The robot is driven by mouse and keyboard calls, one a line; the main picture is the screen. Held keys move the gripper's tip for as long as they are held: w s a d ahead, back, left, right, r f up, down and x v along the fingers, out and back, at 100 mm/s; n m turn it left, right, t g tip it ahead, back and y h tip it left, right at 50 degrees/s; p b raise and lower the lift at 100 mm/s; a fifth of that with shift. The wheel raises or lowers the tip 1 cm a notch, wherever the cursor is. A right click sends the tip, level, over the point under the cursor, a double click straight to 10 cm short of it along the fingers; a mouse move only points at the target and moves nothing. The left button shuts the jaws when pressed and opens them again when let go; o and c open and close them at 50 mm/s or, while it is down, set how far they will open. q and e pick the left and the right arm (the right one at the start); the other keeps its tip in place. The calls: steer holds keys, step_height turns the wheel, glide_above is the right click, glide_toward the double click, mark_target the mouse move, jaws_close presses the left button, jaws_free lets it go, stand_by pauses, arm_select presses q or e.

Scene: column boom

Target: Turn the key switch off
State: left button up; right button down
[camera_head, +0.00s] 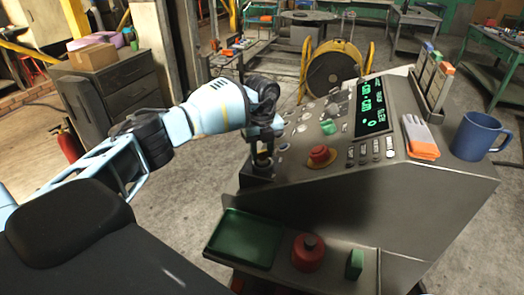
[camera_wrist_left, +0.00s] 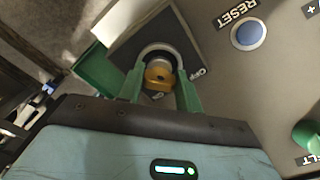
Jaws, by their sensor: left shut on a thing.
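The key switch (camera_wrist_left: 158,76) shows in the left wrist view as a brass-coloured piece in a round silver collar on a dark square plate. A label reading "OFF" is beside it, and another label below it is partly covered. In the head view the switch (camera_head: 262,161) sits at the panel's near left corner, mostly hidden under my gripper. My left gripper (camera_wrist_left: 160,88) has its two green fingers on either side of the brass piece and is shut on it. The left gripper also shows in the head view (camera_head: 263,150), pointing down. My right gripper is not in view.
The control console (camera_head: 430,185) carries a red mushroom button (camera_head: 320,156), a green knob (camera_head: 328,127) and a lit display (camera_head: 374,106). A blue RESET button (camera_wrist_left: 249,34) is near the switch. Gloves (camera_head: 419,138) and a blue mug (camera_head: 478,136) stand right. A green tray (camera_head: 245,240) is below.

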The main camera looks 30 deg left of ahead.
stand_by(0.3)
arm_select(q)
steer(key=o, duration=1)
steer(key=shift+r, duration=0.1)
step_height(320, 180, up, 8)
steer(key=shift+f, duration=0.2)
